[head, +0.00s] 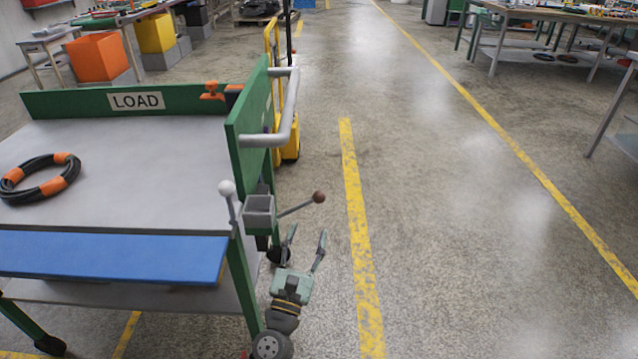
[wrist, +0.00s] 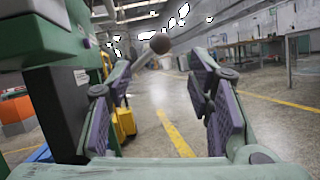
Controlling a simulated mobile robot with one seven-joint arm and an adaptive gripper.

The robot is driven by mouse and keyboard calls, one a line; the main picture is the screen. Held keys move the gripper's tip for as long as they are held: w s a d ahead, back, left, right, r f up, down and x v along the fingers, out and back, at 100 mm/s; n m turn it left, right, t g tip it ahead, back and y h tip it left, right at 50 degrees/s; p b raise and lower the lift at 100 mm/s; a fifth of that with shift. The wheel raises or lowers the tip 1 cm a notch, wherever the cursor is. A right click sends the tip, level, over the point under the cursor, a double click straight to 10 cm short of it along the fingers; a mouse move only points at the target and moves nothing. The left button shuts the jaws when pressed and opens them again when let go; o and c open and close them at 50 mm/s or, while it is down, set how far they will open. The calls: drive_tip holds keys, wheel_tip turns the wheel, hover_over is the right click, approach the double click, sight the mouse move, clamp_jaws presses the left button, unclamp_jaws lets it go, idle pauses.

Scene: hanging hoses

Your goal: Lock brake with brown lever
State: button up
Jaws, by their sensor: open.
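The brown lever (head: 318,198) is a dark rod with a brown ball knob. It sticks out to the right, tilted slightly up, from a grey box on the cart's right end. My gripper (head: 307,234) is open and empty, below the knob, fingers pointing up and away. In the wrist view the brown knob (wrist: 161,43) shows ahead and above, between and beyond the two fingertips, apart from both. A second lever with a white knob (head: 227,188) stands upright left of the grey box (head: 259,213).
The green cart (head: 243,130) has a LOAD sign (head: 136,100), a grey handle (head: 292,110) and a blue front flap (head: 110,256). A black hose coil (head: 41,192) with orange bands lies on its deck. A yellow truck (head: 290,145) stands behind. Floor to the right is clear.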

sight(318, 201)
drive_tip(key=p+x, duration=0.3)
drive_tip(key=x, duration=0.6)
drive_tip(key=shift+w+d+r, duration=0.1)
drive_tip(key=shift+w+r, duration=0.1)
drive_tip(key=shift+r, duration=0.05)
drive_tip(key=shift+w+d+r, duration=0.15)
drive_tip(key=shift+w, duration=0.45)
drive_tip(key=shift+c, duration=0.2)
clamp_jaws()
